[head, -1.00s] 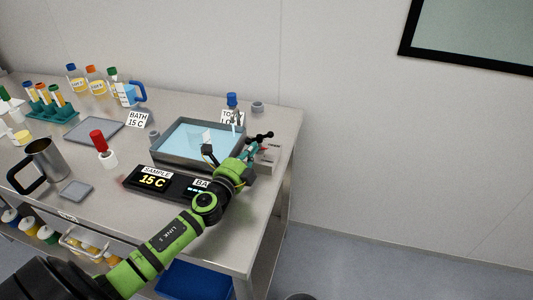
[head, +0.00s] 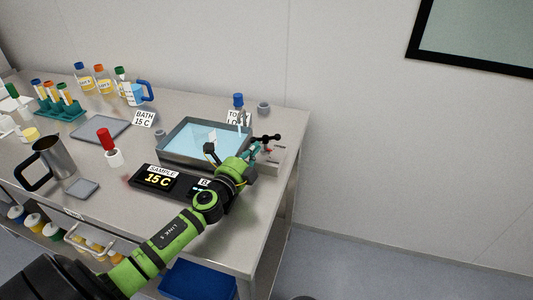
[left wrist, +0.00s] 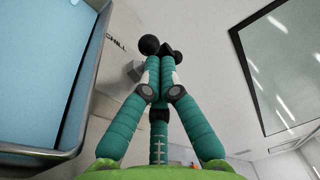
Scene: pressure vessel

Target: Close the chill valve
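The chill valve's black handle (head: 266,138) has rounded ends and sits at the bath's right side, by a pale block (head: 274,156). In the left wrist view a black knob (left wrist: 150,45) shows beyond my fingertips, near the "CHILL" lettering (left wrist: 117,43). My left gripper (head: 256,149) reaches to the handle from the front. In the left wrist view its teal fingers (left wrist: 161,62) are together, with nothing clearly between them. The fingertips are at or just below the black handle parts; I cannot tell whether they touch. My right gripper is out of view.
The water bath (head: 165,158) lies left of the valve. A display (head: 158,180) reading "SAMPLE 15 C" stands in front of it. A steel jug (head: 54,158) is at the left. The table's right edge is close to the valve.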

